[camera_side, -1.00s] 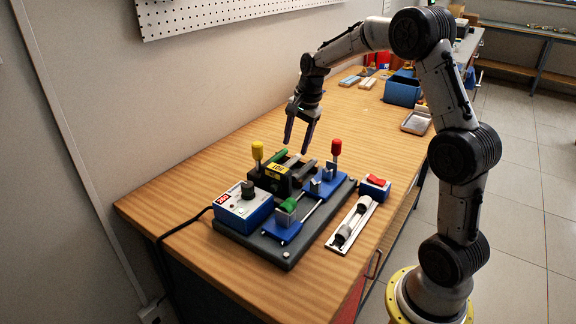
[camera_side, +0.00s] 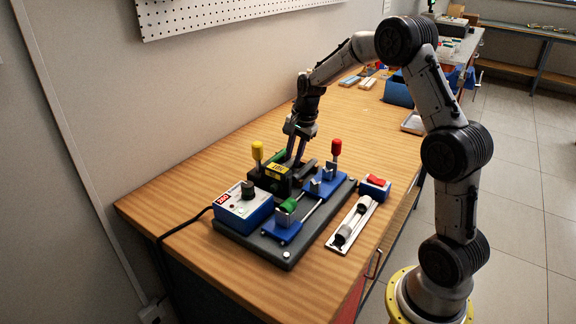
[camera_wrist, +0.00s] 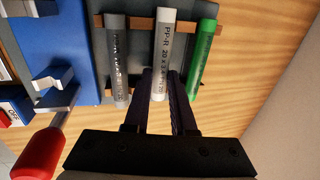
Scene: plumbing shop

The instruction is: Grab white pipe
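The white pipe (camera_wrist: 164,45), with printed lettering, lies between a grey pipe (camera_wrist: 119,60) and a green pipe (camera_wrist: 203,60) on a wooden rack in the wrist view. My gripper (camera_wrist: 160,78) is down at its near end, one dark finger on each side. The gap between the fingers is close to the pipe's width; whether they press on it I cannot tell. In the side view my gripper (camera_side: 294,160) is low behind the black block with the yellow label (camera_side: 275,170). The white pipe is mostly hidden there.
Around the fingers stand a red-handled clamp (camera_side: 336,150) and a yellow-handled clamp (camera_side: 257,152). The table behind is largely clear.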

